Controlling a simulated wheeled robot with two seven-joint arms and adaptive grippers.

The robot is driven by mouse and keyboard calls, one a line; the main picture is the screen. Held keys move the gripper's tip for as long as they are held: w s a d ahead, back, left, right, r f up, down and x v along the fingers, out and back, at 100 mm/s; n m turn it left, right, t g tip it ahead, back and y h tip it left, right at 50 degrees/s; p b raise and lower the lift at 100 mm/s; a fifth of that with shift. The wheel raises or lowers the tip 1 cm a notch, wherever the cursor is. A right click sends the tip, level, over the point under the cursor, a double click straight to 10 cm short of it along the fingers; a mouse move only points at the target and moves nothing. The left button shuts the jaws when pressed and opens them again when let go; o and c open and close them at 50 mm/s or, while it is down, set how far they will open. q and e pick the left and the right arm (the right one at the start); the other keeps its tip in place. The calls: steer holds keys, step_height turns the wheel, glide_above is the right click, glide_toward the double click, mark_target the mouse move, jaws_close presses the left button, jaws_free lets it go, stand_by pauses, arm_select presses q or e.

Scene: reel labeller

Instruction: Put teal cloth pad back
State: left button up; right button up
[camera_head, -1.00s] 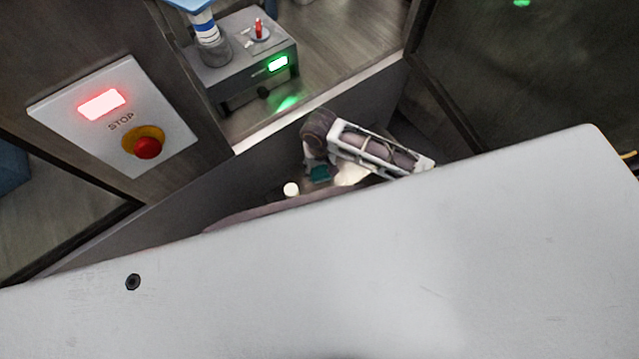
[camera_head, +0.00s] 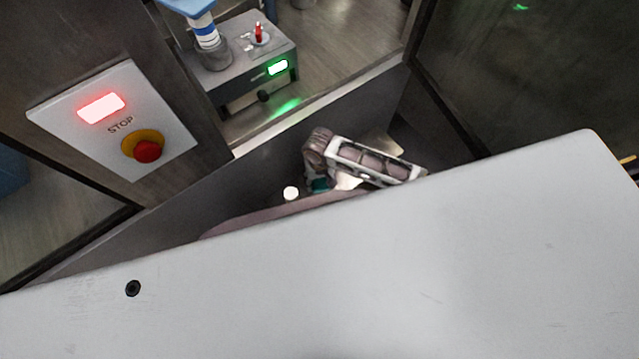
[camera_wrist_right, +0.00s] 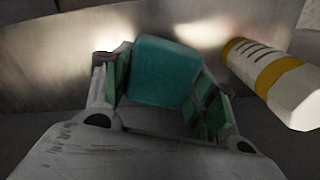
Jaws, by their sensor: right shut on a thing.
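The teal cloth pad (camera_wrist_right: 165,72) is a soft block between the two fingers of my right gripper (camera_wrist_right: 160,95) in the right wrist view. The gripper is shut on it. In the head view a small bit of the teal pad (camera_head: 319,184) shows below the wrist of my right gripper (camera_head: 330,185), in the recess behind the white panel edge. Most of the pad and the fingertips are hidden there. My left gripper is not in view.
A white bottle-like thing with a yellow band (camera_wrist_right: 265,70) lies right of the pad. A wide white surface (camera_head: 350,260) fills the front. A STOP panel with a red button (camera_head: 147,151) is at left. A grey device with a green light (camera_head: 240,65) stands behind.

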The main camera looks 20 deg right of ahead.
mark_target(320, 184)
steer(key=shift+f, duration=0.1)
steer(key=shift+f, duration=1.8)
steer(key=o, duration=1.4)
steer(key=shift+f, duration=0.1)
steer(key=shift+r, duration=0.2)
steer(key=shift+r, duration=5.95)
